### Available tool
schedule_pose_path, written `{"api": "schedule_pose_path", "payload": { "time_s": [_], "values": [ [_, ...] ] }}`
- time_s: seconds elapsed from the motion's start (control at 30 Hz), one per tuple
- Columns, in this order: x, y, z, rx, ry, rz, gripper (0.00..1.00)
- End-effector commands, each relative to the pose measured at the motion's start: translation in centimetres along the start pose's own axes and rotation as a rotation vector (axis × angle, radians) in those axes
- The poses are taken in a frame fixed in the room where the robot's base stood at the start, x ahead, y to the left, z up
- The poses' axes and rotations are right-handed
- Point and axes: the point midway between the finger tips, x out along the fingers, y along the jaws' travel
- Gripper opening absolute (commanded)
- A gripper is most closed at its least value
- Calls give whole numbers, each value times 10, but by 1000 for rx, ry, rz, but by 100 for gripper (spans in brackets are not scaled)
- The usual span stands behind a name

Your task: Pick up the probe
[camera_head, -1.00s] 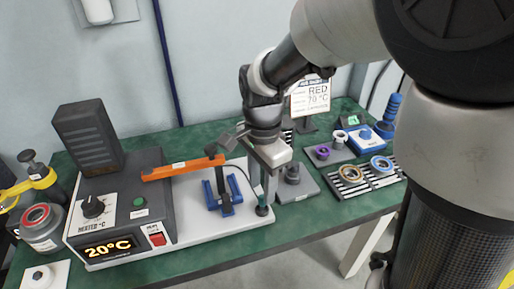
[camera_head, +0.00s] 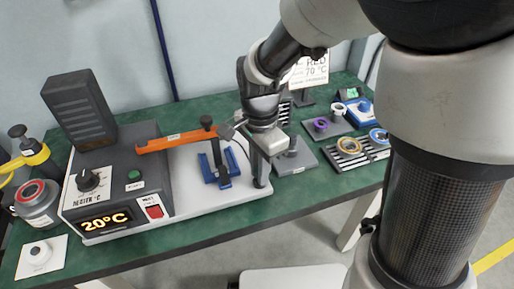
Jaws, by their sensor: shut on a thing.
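My gripper (camera_head: 261,172) points down over the right end of the white base plate of the heater. It is shut on a small dark upright piece (camera_head: 262,183), which appears to be the probe. The fingers cover most of it, so its shape is unclear. I cannot tell whether it touches the plate. A thin cable runs near the blue stand toward the gripper.
The heater box (camera_head: 120,190) reads 20°C. An orange bar (camera_head: 176,142) reaches from it toward a blue stand (camera_head: 220,166) left of my gripper. A grey block (camera_head: 293,160) and a slotted rack (camera_head: 352,157) stand to the right. The green table's (camera_head: 200,238) front strip is clear.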

Motion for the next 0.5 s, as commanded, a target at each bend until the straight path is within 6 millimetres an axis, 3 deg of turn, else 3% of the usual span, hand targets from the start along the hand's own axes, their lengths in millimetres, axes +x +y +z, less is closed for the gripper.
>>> {"api": "schedule_pose_path", "payload": {
  "time_s": [0.17, 0.5],
  "values": [
    [-8, -1, 0, 0, 1, -3, 0],
    [-73, -1, 0, 0, 1, -5, 0]
  ]
}}
